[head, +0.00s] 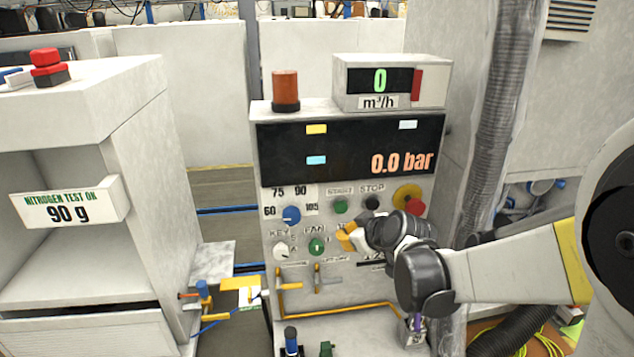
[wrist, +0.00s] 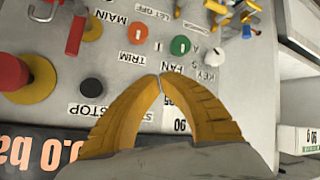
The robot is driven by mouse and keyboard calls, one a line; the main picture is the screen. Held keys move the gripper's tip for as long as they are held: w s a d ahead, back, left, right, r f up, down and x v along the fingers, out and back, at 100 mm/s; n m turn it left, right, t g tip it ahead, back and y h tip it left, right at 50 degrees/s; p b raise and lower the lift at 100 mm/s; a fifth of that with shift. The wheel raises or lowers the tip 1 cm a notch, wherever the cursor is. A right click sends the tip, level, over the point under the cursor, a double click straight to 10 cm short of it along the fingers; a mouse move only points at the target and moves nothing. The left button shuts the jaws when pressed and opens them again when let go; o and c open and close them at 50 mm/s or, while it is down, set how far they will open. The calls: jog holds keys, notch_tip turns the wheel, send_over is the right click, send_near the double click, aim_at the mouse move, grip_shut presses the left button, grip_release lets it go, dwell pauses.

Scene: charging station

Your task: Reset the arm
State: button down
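My gripper (head: 346,237) is in front of the control panel (head: 270,225), near the green fan knob (head: 317,246). Its two yellow fingers also show in the wrist view (wrist: 160,78), with their tips together and nothing seen between them. My arm reaches in from the right in the head view. In the wrist view the panel appears upside down, with the green fan knob (wrist: 180,46) and an orange knob (wrist: 138,32) just beyond the fingertips. The fingers hide part of the panel; I cannot tell whether they touch it.
Yellow handles (head: 290,286) and a yellow pipe (head: 345,312) stick out below the knobs. A red stop button (head: 414,207) sits at the panel's right. A grey corrugated hose (head: 492,110) hangs right of the panel. A white cabinet (head: 145,140) stands left.

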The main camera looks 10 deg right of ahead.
jog(key=s+f+m+g+h+b, duration=0.1)
jog(key=s+f+m+b, duration=0.2)
jog(key=s, duration=1)
jog(key=s+f+m+g+h+b, duration=0.1)
jog(key=s+f+b, duration=0.4)
jog(key=s, duration=0.9)
jog(key=m+g+b, duration=0.1)
jog(key=m+b, duration=0.1)
jog(key=b, duration=0.1)
jog(key=shift+d+f+m+h, duration=0.3)
jog(key=shift+d+m, duration=0.1)
